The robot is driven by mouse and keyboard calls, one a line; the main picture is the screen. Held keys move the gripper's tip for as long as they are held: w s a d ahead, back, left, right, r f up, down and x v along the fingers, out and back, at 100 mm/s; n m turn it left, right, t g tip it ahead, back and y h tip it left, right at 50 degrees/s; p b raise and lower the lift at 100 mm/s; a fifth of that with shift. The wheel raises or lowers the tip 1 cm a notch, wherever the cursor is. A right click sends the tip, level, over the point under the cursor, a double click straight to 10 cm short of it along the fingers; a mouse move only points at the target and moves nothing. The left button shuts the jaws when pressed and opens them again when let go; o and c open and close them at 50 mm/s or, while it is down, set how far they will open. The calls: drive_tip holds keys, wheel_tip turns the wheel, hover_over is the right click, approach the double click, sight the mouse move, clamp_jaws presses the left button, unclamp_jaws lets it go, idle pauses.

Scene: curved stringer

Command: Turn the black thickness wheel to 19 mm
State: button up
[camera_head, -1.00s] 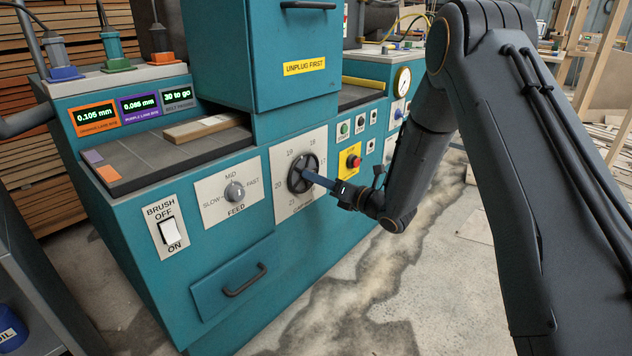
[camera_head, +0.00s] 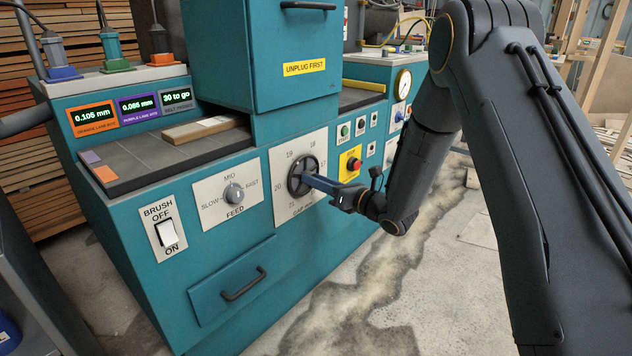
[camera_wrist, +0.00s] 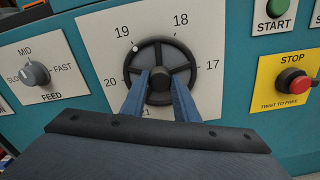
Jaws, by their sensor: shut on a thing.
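The black thickness wheel (camera_head: 302,177) is a spoked handwheel on a pale dial plate on the teal machine's front. It also shows in the wrist view (camera_wrist: 160,45), with numbers 17 to 21 around it. A small white dot on its upper-left rim is close to the 19 mark; I cannot tell if it is exact. My gripper (camera_head: 312,180) reaches the wheel from the right. In the wrist view, the blue fingers of my gripper (camera_wrist: 160,76) lie on both sides of the hub, shut on the wheel.
The feed knob (camera_head: 234,193) and brush switch (camera_head: 168,233) are left of the wheel. The red stop button (camera_head: 354,164) and green start button (camera_head: 345,131) are close on the right. A drawer handle (camera_head: 244,284) juts out below. The floor in front is clear.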

drive_tip(key=o, duration=1)
drive_tip(key=shift+w+d, duration=0.1)
drive_tip(key=shift+d, duration=0.1)
drive_tip(key=shift+o, duration=0.3)
drive_tip(key=shift+a, duration=0.15)
drive_tip(key=p+v, duration=0.1)
drive_tip(key=v, duration=0.6)
drive_tip(key=shift+s+d, duration=0.3)
drive_tip(key=shift+w, duration=0.1)
